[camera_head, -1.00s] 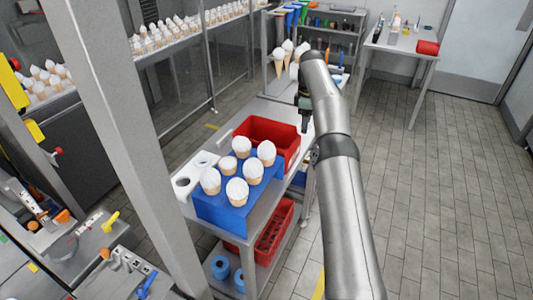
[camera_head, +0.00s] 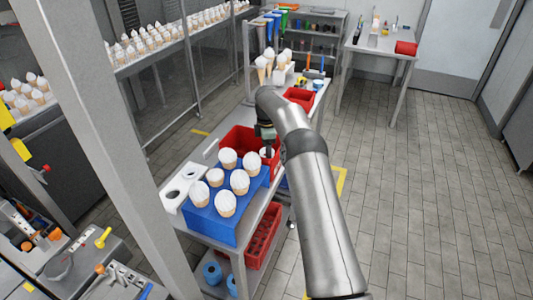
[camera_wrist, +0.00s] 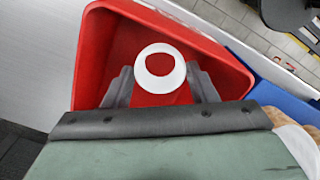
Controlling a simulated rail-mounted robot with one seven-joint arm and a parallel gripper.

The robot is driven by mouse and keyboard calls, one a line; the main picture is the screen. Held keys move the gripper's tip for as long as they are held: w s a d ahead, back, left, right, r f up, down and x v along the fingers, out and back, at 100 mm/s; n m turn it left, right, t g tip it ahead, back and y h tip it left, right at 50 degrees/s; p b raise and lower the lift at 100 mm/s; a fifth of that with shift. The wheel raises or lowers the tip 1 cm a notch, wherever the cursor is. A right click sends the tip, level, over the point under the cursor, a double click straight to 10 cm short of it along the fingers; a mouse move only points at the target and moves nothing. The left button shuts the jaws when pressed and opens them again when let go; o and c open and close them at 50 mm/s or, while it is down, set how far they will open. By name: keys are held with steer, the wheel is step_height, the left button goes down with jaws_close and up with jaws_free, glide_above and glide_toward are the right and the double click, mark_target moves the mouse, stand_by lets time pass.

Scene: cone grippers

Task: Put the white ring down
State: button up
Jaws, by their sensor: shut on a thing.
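The white ring (camera_wrist: 160,85) shows in the wrist view between the two grey fingers of my gripper (camera_wrist: 161,86), which is shut on it. Red shows through the ring's hole. My gripper (camera_head: 267,146) is over the right part of the red bin (camera_head: 231,136) in the head view, and the ring is hard to make out there. The open bin also shows in the wrist view (camera_wrist: 95,50), around and beneath the fingers. I cannot tell how far the ring is above the bin's floor.
A blue holder (camera_head: 213,228) with several white-topped cones stands in front of the bin. A smaller red bin (camera_head: 299,97) and more cones (camera_head: 262,65) are farther back. The floor at right is clear.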

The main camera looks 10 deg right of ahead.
step_height(320, 180, down, 3)
steer(key=shift+f+p, duration=0.15)
steer(key=shift+p, duration=0.35)
steer(key=shift+f, duration=0.1)
steer(key=shift+f+b, duration=0.55)
steer(key=shift+b, duration=0.05)
steer(key=o, duration=0.8)
steer(key=shift+s+f, duration=0.1)
steer(key=shift+c, duration=0.2)
